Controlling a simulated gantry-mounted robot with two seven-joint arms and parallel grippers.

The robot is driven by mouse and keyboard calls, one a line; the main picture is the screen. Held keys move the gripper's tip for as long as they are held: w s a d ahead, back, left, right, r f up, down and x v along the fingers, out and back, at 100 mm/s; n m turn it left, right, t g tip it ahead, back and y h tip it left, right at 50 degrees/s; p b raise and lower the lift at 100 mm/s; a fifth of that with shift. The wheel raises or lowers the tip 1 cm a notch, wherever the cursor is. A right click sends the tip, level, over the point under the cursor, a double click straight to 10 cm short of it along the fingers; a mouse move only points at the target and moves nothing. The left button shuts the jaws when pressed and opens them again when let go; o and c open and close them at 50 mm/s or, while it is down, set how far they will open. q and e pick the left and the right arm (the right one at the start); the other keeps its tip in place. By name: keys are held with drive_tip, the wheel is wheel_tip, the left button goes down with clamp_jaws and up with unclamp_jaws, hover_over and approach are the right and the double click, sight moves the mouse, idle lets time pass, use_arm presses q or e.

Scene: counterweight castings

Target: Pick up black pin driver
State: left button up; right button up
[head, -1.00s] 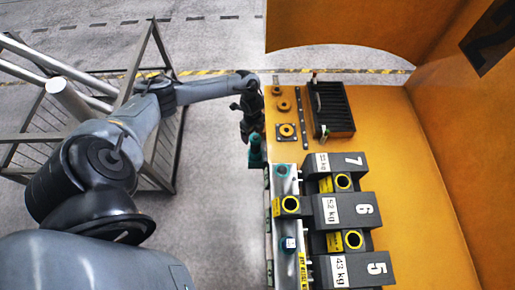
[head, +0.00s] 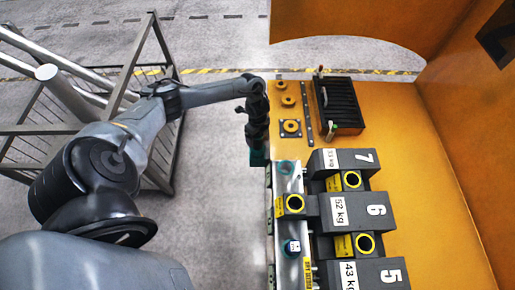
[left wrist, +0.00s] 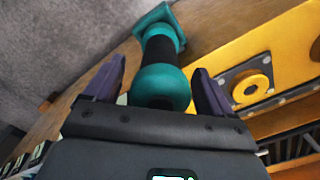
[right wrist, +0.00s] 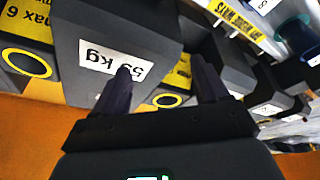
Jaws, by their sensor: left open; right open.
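A teal tool with a black middle band (left wrist: 162,48) stands out between the fingers of my left gripper (left wrist: 158,76) in the left wrist view. It has a round teal knob near me and a square teal end farther off. It is the likely pin driver. The fingers are open on either side, with no clear grip on it. In the head view my left gripper (head: 257,142) points down at the table's left edge, mostly hiding the tool (head: 257,157). My right gripper (right wrist: 165,84) is open and empty, over a dark weight block (right wrist: 95,45); the head view does not show it.
Numbered dark weight blocks (head: 348,209) with yellow-ringed holes stand beside a metal rail (head: 288,222). A black ribbed tray (head: 343,103) and yellow flanged rings (head: 290,127) lie at the back. The orange table (head: 410,140) is clear on the right.

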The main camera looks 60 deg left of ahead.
use_arm(q)
drive_tip(key=shift+w, duration=0.1)
clamp_jaws()
idle(0.5)
